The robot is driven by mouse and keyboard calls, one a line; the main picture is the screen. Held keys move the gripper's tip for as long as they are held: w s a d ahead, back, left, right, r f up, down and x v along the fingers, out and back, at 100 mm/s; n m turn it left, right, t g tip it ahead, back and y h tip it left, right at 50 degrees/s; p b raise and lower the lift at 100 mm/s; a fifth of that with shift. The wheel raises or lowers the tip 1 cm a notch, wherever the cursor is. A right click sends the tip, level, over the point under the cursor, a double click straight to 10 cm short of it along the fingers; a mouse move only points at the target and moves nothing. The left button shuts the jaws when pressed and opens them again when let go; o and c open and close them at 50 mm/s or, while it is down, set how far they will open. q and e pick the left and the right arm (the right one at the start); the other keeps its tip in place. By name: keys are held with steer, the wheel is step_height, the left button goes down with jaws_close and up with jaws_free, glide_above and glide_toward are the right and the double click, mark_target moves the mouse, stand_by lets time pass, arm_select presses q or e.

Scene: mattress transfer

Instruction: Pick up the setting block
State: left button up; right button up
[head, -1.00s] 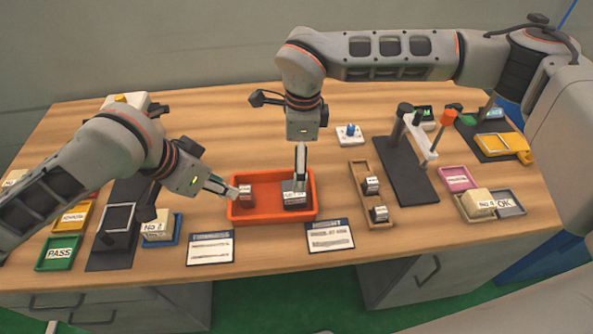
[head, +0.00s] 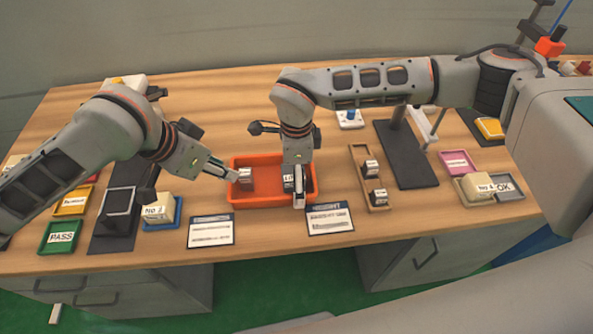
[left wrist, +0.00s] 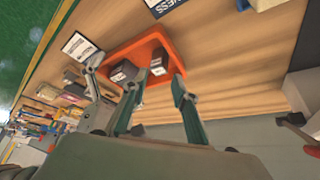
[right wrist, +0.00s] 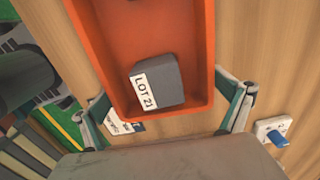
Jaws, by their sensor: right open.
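An orange tray (head: 270,209) stands near the table's front with two dark, white-labelled blocks in it. The right block (head: 288,184), partly hidden by my right gripper, shows as a dark block (right wrist: 163,82) reading "LOT 21" in the right wrist view. The left block (head: 246,178) sits at the tray's left end. No label says which is the setting block. My right gripper (head: 298,190) is open and empty at the tray's right end, its fingers spread wide in the right wrist view. My left gripper (head: 228,175) is beside the tray's left end, fingers apart and empty in the left wrist view.
Two printed cards (head: 211,231) (head: 330,219) lie in front of the tray. A wooden holder (head: 358,158) with two small blocks stands to its right, beside a black-based stand (head: 405,160). A green PASS tray (head: 60,237) is at far left. Bare table lies behind the orange tray.

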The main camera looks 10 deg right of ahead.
mark_target(244, 174)
arm_select(q)
steer(key=shift+o, duration=0.2)
arm_select(e)
steer(key=c, duration=1)
arm_select(q)
steer(key=d+r+n+y, duration=0.4)
steer(key=n, duration=0.4)
steer(key=shift+s+x, duration=0.1)
steer(key=shift+x, duration=2.9)
steer(key=shift+s+x, duration=0.15)
steer(key=shift+x, duration=2.8)
